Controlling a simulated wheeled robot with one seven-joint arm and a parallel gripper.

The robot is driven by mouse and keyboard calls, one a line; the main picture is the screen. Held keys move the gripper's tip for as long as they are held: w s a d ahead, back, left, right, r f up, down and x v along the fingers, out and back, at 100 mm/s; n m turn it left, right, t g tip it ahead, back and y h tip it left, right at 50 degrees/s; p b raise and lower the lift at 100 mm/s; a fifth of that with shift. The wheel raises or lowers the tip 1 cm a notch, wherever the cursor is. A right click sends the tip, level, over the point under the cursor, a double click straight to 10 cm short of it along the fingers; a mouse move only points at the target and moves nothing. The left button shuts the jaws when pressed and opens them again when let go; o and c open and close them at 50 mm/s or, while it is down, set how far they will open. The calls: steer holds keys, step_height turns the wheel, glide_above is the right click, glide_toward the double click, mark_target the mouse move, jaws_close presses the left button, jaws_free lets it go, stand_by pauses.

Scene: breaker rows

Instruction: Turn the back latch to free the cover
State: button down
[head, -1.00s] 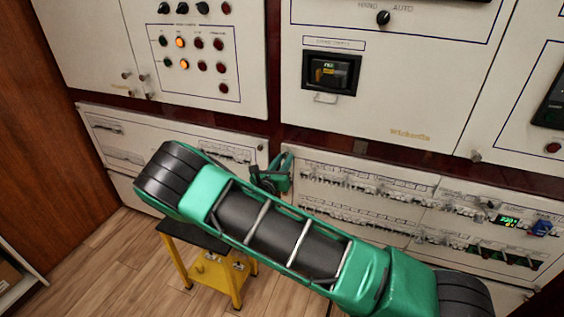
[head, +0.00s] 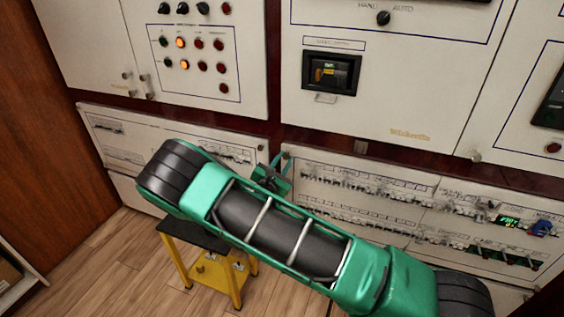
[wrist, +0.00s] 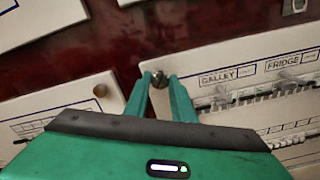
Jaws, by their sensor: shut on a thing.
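The latch (wrist: 158,78) is a small dark metal knob at the upper left corner of a white breaker panel (wrist: 250,68) labelled GALLEY and FRIDGE. In the wrist view my green gripper (wrist: 159,80) has its two fingertips on either side of the latch, shut on it. In the head view my gripper (head: 280,165) is at the same corner of the breaker panel (head: 400,187), partly hidden behind my arm. The latch cannot be made out clearly there.
Another round knob (wrist: 100,90) sits on the neighbouring panel to the left. Rows of breaker switches (head: 350,182) lie right of my gripper. A yellow stand with a black top (head: 190,233) stands on the floor below my arm.

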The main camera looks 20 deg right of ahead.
steer(key=m, duration=0.5)
steer(key=shift+w+a+m, duration=0.1)
steer(key=shift+a+m, duration=0.15)
steer(key=shift+m, duration=0.05)
steer(key=m, duration=0.4)
steer(key=shift+m, duration=0.4)
steer(key=shift+f+m, duration=0.1)
steer(key=shift+m, duration=0.2)
steer(key=c, duration=1.5)
jaws_free()
steer(key=shift+d, duration=0.15)
steer(key=v, duration=1.1)
steer(key=shift+w, duration=0.1)
